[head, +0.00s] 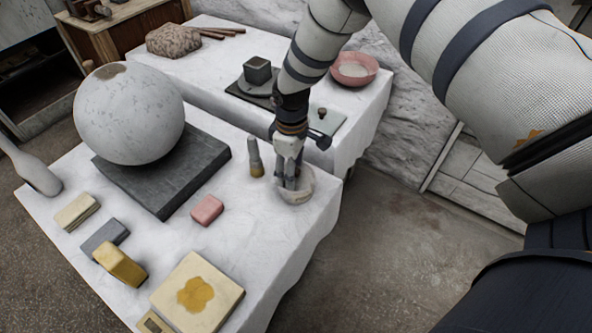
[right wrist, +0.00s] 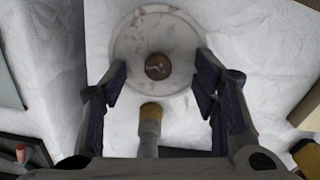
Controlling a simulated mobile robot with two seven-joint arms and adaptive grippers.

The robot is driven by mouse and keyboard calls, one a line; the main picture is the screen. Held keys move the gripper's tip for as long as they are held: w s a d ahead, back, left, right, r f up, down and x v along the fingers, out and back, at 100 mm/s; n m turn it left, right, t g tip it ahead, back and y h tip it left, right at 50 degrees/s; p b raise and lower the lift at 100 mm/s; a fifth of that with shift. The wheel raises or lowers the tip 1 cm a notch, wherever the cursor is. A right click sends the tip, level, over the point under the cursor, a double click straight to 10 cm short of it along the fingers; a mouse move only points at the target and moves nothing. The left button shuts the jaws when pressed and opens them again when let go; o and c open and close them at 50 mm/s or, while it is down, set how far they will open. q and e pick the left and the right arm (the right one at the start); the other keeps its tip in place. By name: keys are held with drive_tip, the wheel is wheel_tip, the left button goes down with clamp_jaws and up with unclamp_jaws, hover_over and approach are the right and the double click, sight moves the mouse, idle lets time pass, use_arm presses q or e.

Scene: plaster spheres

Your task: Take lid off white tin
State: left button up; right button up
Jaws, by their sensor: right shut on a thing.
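The white tin (head: 303,193) stands near the right edge of the near white-covered table. Its round pale lid (right wrist: 135,48) with a brown knob (right wrist: 158,67) faces up in the right wrist view. My right gripper (head: 290,184) reaches down over the tin. In the right wrist view its dark finger pads (right wrist: 161,82) lie on either side of the lid, shut on it; the exact contact is hard to see. The lid looks level, and I cannot tell whether it is apart from the tin. My left gripper is not in view.
A grey tool with a yellowish band (head: 255,160) stands close left of the tin. A pink block (head: 207,210), a dark slab (head: 185,175) bearing a large sphere (head: 128,115), and a cream block (head: 215,285) share the table. A second table (head: 215,62) lies behind.

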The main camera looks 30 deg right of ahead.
drive_tip(key=shift+s+d+f, duration=0.1)
drive_tip(key=shift+f, duration=0.2)
